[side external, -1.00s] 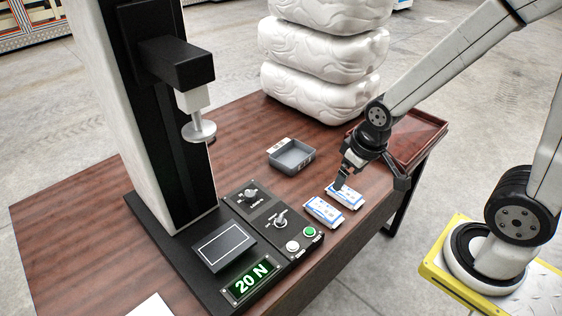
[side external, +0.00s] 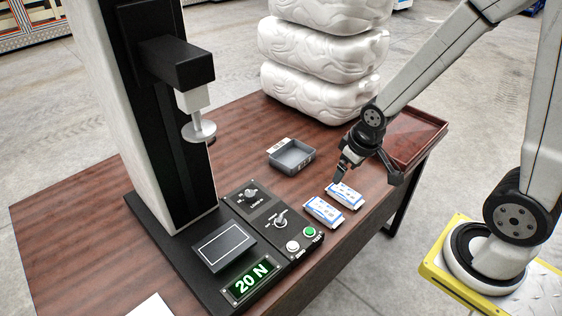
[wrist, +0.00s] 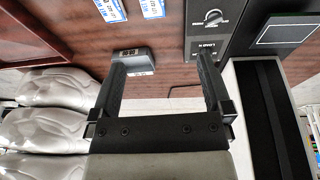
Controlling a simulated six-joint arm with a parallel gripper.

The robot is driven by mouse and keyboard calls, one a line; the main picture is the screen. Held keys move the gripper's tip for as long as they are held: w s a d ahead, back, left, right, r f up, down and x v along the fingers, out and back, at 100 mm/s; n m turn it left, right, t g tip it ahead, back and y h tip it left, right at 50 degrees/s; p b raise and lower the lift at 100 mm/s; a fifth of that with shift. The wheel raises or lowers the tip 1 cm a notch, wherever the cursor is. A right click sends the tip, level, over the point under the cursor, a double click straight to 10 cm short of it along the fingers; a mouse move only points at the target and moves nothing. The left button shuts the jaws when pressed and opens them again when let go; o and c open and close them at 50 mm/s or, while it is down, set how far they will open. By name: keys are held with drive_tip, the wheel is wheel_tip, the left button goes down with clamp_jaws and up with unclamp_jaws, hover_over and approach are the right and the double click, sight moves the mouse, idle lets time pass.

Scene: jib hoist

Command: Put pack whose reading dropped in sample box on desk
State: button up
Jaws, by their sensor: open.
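Two white packs with blue markings lie side by side on the desk (side external: 75,215): a nearer pack (side external: 323,210) and a farther pack (side external: 346,194). The wrist view shows both packs (wrist: 110,9) (wrist: 152,7) cut off at the top edge. The small grey sample box (side external: 291,157) stands behind them, with its inside looking empty. In the wrist view the box (wrist: 136,60) shows between my fingers, farther off. My gripper (side external: 342,174) is open and empty, just above and behind the farther pack. The tester's display (side external: 250,280) reads 20 N. Neither pack's own reading is legible.
The tester column (side external: 160,120) with its round pressing plate (side external: 199,131) rises left of the box. Its control panel (side external: 270,218) has knobs and buttons. A reddish tray (side external: 425,130) is at the right edge, and stacked white bales (side external: 320,60) stand behind the desk.

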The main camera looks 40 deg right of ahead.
drive_tip(key=w+d+f, duration=0.4)
drive_tip(key=d+f, duration=0.3)
drive_tip(key=d, duration=0.1)
drive_tip(key=t, duration=0.1)
approach(346, 193)
drive_tip(key=shift+w+d+f+y, duration=0.2)
drive_tip(key=shift+f+y, duration=0.1)
drive_tip(key=shift+f, duration=0.4)
drive_tip(key=shift+f+t, duration=0.15)
drive_tip(key=shift+t, duration=0.15)
drive_tip(key=shift+w+f, duration=0.1)
drive_tip(key=shift+x, duration=1.15)
drive_tip(key=shift+f, duration=0.15)
drive_tip(key=shift+x, duration=2.45)
drive_tip(key=shift+d+f, duration=0.1)
drive_tip(key=shift+f, duration=0.15)
